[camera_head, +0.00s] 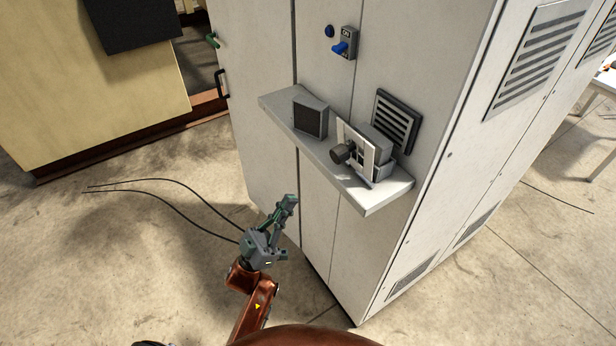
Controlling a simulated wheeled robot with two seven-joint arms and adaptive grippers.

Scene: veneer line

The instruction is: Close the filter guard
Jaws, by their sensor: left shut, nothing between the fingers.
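The likely filter guard is a light plate (369,163) with a dark round knob (341,152). It stands upright in front of a grey box-like housing (381,151) on the shelf of a tall white cabinet. The plate looks swung out at an angle from the housing, but its hinge is hard to make out. My left gripper (289,202) is shut and empty. It appears in front of the cabinet, below and left of the shelf, apart from the plate and knob. My right gripper is out of view.
The shelf (400,189) juts from the cabinet (262,60). A dark-faced block (310,118) stands on it, left of the plate. A louvred vent (397,121) and blue switch (342,48) are on the cabinet face. Thin cables (160,195) lie on the open floor at left.

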